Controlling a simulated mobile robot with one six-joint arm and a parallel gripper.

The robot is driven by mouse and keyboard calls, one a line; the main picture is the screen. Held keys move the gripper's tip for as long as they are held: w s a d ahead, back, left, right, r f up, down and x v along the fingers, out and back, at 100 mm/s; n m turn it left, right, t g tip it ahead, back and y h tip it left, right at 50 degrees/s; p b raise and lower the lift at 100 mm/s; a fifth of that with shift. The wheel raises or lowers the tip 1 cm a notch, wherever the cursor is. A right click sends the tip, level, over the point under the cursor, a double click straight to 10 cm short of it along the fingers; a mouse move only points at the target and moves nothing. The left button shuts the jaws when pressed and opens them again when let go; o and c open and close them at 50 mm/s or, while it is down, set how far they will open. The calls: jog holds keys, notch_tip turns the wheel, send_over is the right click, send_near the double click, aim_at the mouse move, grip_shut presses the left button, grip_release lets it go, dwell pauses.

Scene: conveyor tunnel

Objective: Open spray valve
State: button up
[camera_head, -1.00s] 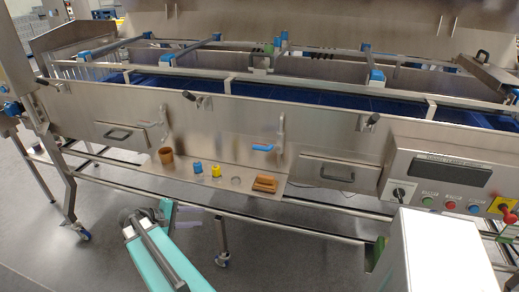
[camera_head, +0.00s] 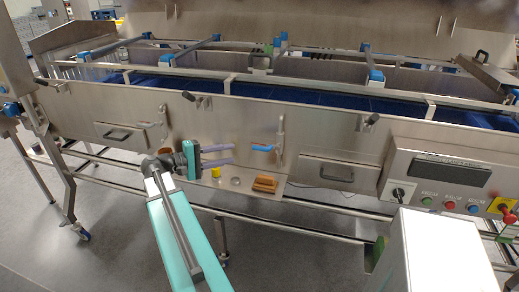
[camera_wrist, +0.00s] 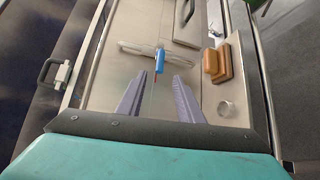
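The spray valve has a blue lever handle (camera_head: 263,148) on a vertical metal pipe (camera_head: 281,135) at the front panel of the conveyor. The handle lies about level, pointing left from the pipe. My gripper (camera_head: 233,154) is to the left of the handle, its two purple fingers pointing right at it. In the wrist view the blue handle (camera_wrist: 159,61) is just ahead of the fingertips, in line with the gap of my gripper (camera_wrist: 158,79). The fingers are apart with nothing between them and do not appear to touch the handle.
Below is a narrow shelf with a yellow item (camera_head: 215,173), a small round metal piece (camera_head: 235,181) and stacked brown blocks (camera_head: 265,184). A brown cup (camera_head: 82,149) is partly hidden by my arm. A drawer (camera_head: 340,174) and control panel (camera_head: 450,180) are to the right.

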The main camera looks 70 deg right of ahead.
aim_at(256, 149)
jog(key=shift+s+d, duration=0.1)
jog(key=shift+d, duration=0.05)
jog(key=p+x, duration=0.4)
jog(key=x, duration=0.9)
jog(key=shift+s+d, duration=0.1)
jog(key=shift+s, duration=0.1)
jog(key=shift+f, duration=0.1)
grip_shut()
